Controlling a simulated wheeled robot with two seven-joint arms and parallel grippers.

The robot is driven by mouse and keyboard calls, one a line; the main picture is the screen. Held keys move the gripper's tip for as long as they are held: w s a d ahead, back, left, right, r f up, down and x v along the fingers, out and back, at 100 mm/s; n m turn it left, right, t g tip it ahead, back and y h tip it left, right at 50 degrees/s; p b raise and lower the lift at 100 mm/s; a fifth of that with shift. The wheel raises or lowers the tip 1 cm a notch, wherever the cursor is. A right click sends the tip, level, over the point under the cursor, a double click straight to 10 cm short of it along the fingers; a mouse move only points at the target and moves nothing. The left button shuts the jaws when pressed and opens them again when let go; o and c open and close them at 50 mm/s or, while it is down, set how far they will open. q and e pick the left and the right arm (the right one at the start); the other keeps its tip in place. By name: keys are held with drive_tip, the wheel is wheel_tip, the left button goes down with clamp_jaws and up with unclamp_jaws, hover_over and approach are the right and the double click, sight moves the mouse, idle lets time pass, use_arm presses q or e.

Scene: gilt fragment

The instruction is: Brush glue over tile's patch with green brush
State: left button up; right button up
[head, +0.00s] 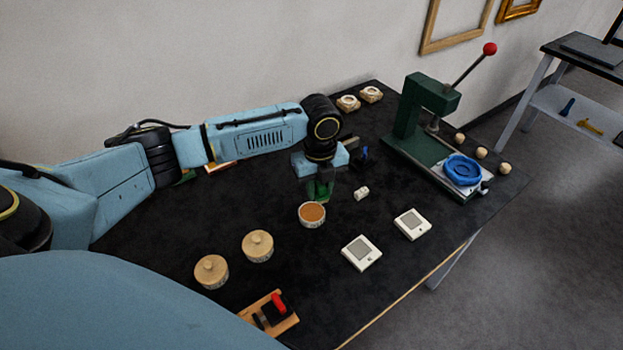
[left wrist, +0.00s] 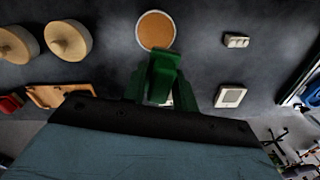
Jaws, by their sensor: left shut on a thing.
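My left gripper (head: 320,178) is shut on the green brush (head: 319,193), just behind and above the open round pot (head: 312,215) of orange-brown glue. In the left wrist view the brush (left wrist: 163,75) shows in front of my wrist, with the glue pot (left wrist: 155,31) just beyond it. The bristles are hidden, so I cannot tell whether they touch the glue. Two pale tiles with grey square patches lie on the dark table: one tile (head: 350,262) nearer the front, the other tile (head: 400,229) farther right. My right gripper is not in view.
Two lidded round pots (head: 257,246) (head: 211,271) stand left of the glue. A wooden holder (head: 280,322) with a red piece lies at the front. A small white block (head: 362,193) lies right of the gripper. A green lever press (head: 417,140) with a blue ring (head: 462,171) stands at right.

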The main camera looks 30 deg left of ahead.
sight(311, 215)
use_arm(q)
drive_tip(key=m, duration=0.1)
drive_tip(key=a+m+p, duration=0.1)
drive_tip(key=m, duration=0.2)
drive_tip(key=shift+a+f, duration=0.35)
drive_tip(key=shift+f, duration=0.05)
drive_tip(key=shift+a+f+m, duration=0.2)
drive_tip(key=shift+a+m, duration=0.05)
drive_tip(key=shift+m, duration=0.55)
drive_tip(key=shift+f, duration=0.1)
wheel_tip(311, 215, down, 6)
drive_tip(key=b, duration=0.6)
drive_tip(key=shift+s+f+b, duration=0.1)
drive_tip(key=shift+f+b, duration=0.3)
drive_tip(key=shift+f, duration=0.05)
drive_tip(key=shift+p, duration=0.35)
idle(1.4)
